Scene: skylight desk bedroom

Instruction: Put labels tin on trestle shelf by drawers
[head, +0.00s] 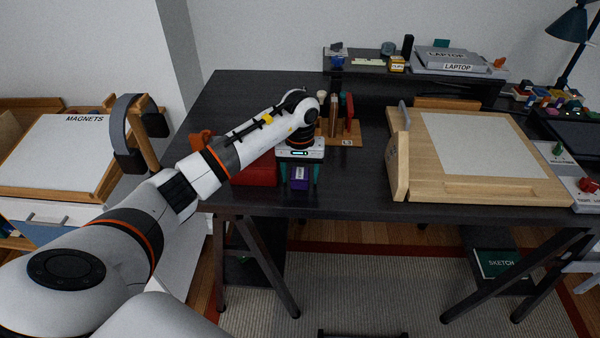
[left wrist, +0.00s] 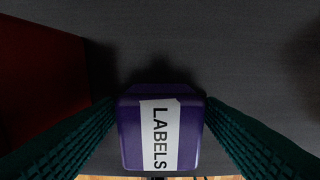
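The labels tin (head: 299,182) is a small purple box with a white label, standing near the front edge of the black desk. It also shows in the left wrist view (left wrist: 188,140), with its label reading LABELS. My left gripper (head: 300,182) points down over the tin, one dark green finger on each side. A narrow gap seems to show beside the tin in the head view, so the fingers look open around it. A dark trestle shelf (head: 245,270) sits low under the desk's left end, near a drawer unit (head: 45,218). My right gripper is not in view.
A red box (head: 255,172) stands just left of the tin. A book rack (head: 345,138) is behind, and a wooden drawing board (head: 397,175) is to the right. Trestle legs (head: 268,262) flank the low shelf. Another low shelf at right holds a SKETCH book (head: 498,263).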

